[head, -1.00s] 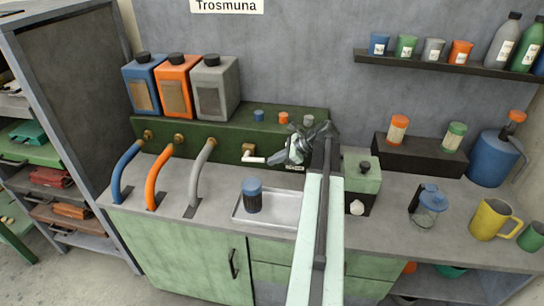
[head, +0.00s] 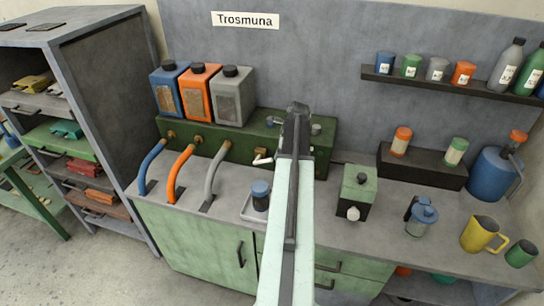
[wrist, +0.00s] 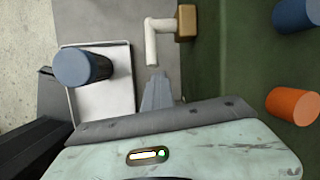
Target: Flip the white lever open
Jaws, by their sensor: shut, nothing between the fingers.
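The white lever (head: 262,161) sticks out from a brass fitting on the front of the dark green machine (head: 318,160). In the wrist view the lever (wrist: 151,42) is bent like an elbow: one arm joins the brass block (wrist: 187,22) and the other points toward my gripper. My gripper (wrist: 157,77) is shut and empty. Its tips appear just short of the lever's free end in that view; I cannot tell whether they touch. In the head view my own arm hides the fingers.
A blue-topped cup (wrist: 84,66) stands on a pale tray (wrist: 103,98) beside the lever. Blue, orange and grey hoses (head: 215,168) curve down to the left. A green box (head: 357,190) stands right of my arm. Blue (wrist: 297,13) and orange (wrist: 293,105) knobs sit on the machine.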

